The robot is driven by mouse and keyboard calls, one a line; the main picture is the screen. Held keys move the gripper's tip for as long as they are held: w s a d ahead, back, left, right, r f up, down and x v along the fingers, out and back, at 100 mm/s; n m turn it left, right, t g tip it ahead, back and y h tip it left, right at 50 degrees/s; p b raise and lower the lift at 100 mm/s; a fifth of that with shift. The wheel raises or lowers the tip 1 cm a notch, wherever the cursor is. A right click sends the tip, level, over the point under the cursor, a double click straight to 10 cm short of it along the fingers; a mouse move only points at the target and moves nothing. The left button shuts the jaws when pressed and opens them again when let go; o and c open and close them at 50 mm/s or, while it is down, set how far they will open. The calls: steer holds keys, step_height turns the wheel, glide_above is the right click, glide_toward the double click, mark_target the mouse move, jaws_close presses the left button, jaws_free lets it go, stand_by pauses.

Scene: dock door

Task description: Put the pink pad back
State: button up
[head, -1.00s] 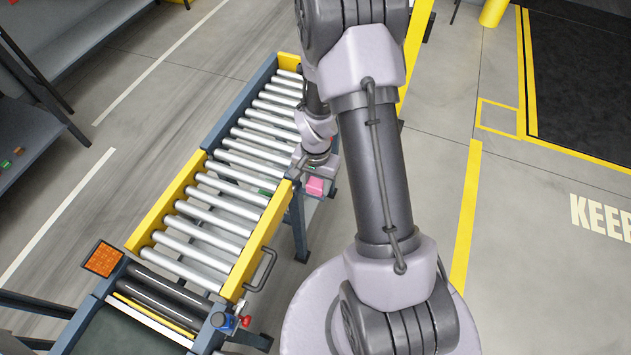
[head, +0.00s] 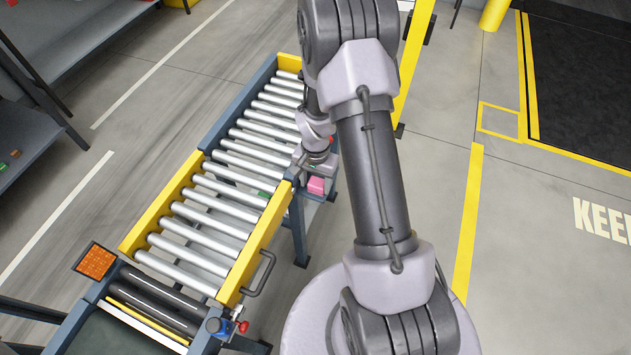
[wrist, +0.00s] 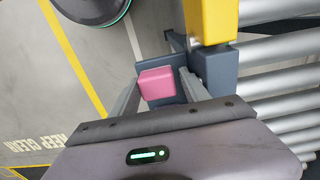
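The pink pad (wrist: 156,84) is a small block on a blue-grey plate (wrist: 152,67) beside a conveyor leg in the wrist view. In the head view the pad (head: 316,185) shows at the conveyor's right side, just under my gripper (head: 312,174). In the wrist view my gripper (wrist: 161,76) is open, with one finger on each side of the pad. A gap shows between the pad and the right finger; the left finger is close to it, and I cannot tell whether it touches. The pad's underside is hidden.
The roller conveyor (head: 215,205) with yellow side rails runs close beside the gripper. A bent handle (head: 262,280) sticks out from its near rail. An orange square pad (head: 97,262) and a red knob (head: 243,327) are at the near end. Open floor (head: 530,230) lies to the right.

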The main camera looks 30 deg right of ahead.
step_height(320, 180, up, 16)
steer(key=a+p, duration=0.1)
steer(key=p, duration=0.4)
step_height(320, 180, up, 13)
steer(key=n+t, duration=0.2)
glide_above(312, 183)
steer(key=s+a, duration=0.3)
steer(key=a, duration=0.3)
steer(key=s+a+r+n+t+y, duration=0.1)
steer(key=s+a+r+n+t, duration=0.1)
steer(key=s+a+r, duration=0.2)
steer(key=s+a+r+n+t+y, duration=0.1)
steer(key=s+a+r, duration=0.4)
steer(key=s, duration=0.5)
steer(key=shift+s+r+n+t, duration=0.2)
steer(key=shift+r+n+t, duration=0.25)
steer(key=shift+r, duration=0.3)
steer(key=shift+f+b, duration=0.1)
steer(key=shift+b, duration=0.25)
